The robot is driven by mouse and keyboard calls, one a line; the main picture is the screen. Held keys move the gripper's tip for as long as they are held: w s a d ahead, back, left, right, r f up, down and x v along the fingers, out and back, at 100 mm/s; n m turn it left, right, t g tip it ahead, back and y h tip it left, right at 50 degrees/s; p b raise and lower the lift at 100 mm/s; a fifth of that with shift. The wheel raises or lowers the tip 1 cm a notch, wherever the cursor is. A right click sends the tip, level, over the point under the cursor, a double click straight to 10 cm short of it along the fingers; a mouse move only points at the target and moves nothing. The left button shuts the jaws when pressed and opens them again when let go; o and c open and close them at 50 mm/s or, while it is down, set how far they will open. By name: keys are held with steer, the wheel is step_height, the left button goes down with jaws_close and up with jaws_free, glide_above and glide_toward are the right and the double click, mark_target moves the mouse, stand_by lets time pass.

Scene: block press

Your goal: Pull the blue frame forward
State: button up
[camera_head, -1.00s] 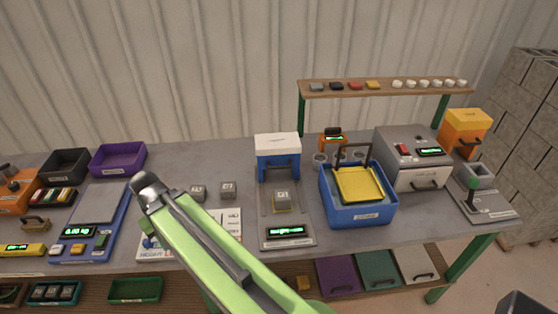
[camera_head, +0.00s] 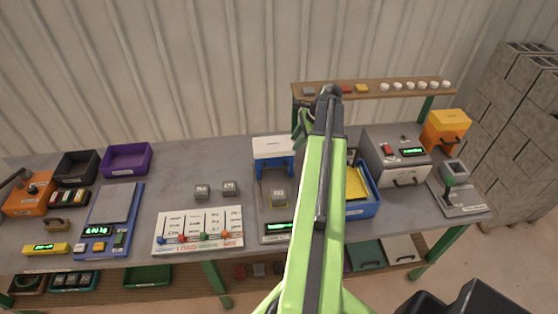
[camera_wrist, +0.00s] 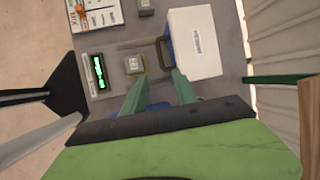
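The blue frame (camera_head: 259,166) stands on the bench under a white top (camera_head: 272,147), at the back of a grey plate. A dark handle is on its front, clearest in the wrist view, where the white top (camera_wrist: 194,43) and handle (camera_wrist: 162,54) show. A grey block (camera_head: 278,196) sits on the plate in front of the frame. My gripper (camera_wrist: 159,74) shows two green fingers apart with nothing between them. Their tips appear near the handle; I cannot tell the height gap. In the head view my arm reaches up just right of the frame and the gripper's fingers are not clear.
A blue tray (camera_head: 361,209) with a yellow screen is partly hidden behind my arm. A shelf (camera_head: 412,87) stands at the back right. Two grey blocks (camera_head: 202,191) and a printed board (camera_head: 199,231) lie to the left. A green display (camera_wrist: 96,74) lies at the plate's front.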

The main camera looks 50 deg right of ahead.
mark_target(276, 168)
steer(key=b+x, duration=1.5)
steer(key=x, duration=0.1)
steer(key=shift+f, duration=0.35)
steer(key=shift+w+a+f+b, duration=0.2)
steer(key=shift+w+f+b, duration=0.05)
steer(key=shift+f+b, duration=0.15)
jaws_close()
